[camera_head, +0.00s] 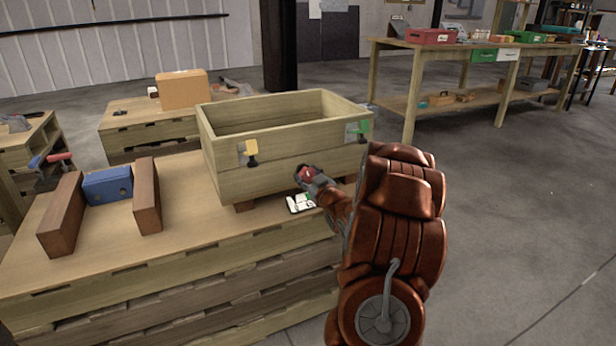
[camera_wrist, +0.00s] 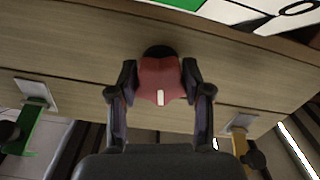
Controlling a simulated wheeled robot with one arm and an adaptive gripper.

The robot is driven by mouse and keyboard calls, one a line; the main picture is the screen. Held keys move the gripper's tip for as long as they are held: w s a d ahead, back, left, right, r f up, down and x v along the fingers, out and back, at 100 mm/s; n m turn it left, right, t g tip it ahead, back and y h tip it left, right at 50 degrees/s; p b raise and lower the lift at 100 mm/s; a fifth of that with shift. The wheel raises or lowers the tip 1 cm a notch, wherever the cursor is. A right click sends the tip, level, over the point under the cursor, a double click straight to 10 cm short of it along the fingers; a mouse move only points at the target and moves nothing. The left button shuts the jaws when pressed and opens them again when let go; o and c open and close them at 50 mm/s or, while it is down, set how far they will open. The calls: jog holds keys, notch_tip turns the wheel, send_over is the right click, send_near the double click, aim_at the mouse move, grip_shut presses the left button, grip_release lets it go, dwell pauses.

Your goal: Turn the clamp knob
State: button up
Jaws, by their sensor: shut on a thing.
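The clamp knob (camera_wrist: 160,80) is a red, lobed knob with a white mark, on the front wall of a wooden box (camera_head: 240,183). In the wrist view my gripper (camera_wrist: 160,90) has one dark finger on each side of the knob, shut on it. The white mark points toward the bottom of that view. In the head view my gripper (camera_head: 310,174) is at the lower middle of the box front, and only a bit of red shows there; the fingers largely hide the knob.
The box front also bears a yellow latch (camera_head: 251,147) and a green latch (camera_head: 362,127). A white card (camera_head: 300,203) lies on the wooden bench below. Two brown blocks (camera_head: 62,215) (camera_head: 147,197) flank a blue block (camera_head: 108,186) at left. Open floor lies right.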

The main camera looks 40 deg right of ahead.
jog(key=c, duration=0.5)
jog(key=shift+r+m+p, duration=0.15)
jog(key=shift+m+p, duration=0.15)
jog(key=shift+p, duration=0.25)
jog(key=shift+r+p, duration=0.1)
jog(key=shift+p, duration=0.3)
jog(key=m+p, duration=0.2)
jog(key=p, duration=0.1)
jog(key=shift+r+m, duration=0.1)
jog(key=shift+m, duration=0.2)
jog(key=m+p, duration=0.3)
jog(key=p, duration=0.1)
jog(key=shift+m+p, duration=0.3)
jog(key=shift+p, duration=0.05)
jog(key=m+p, duration=0.3)
jog(key=m, duration=0.1)
jog(key=shift+m, duration=0.3)
jog(key=m, duration=0.1)
jog(key=m+p, duration=0.1)
jog(key=m, duration=0.1)
jog(key=m+p, duration=0.1)
jog(key=m, duration=0.1)
jog(key=shift+a+f, duration=0.1)
jog(key=shift+f, duration=0.15)
jog(key=shift+m, duration=0.3)
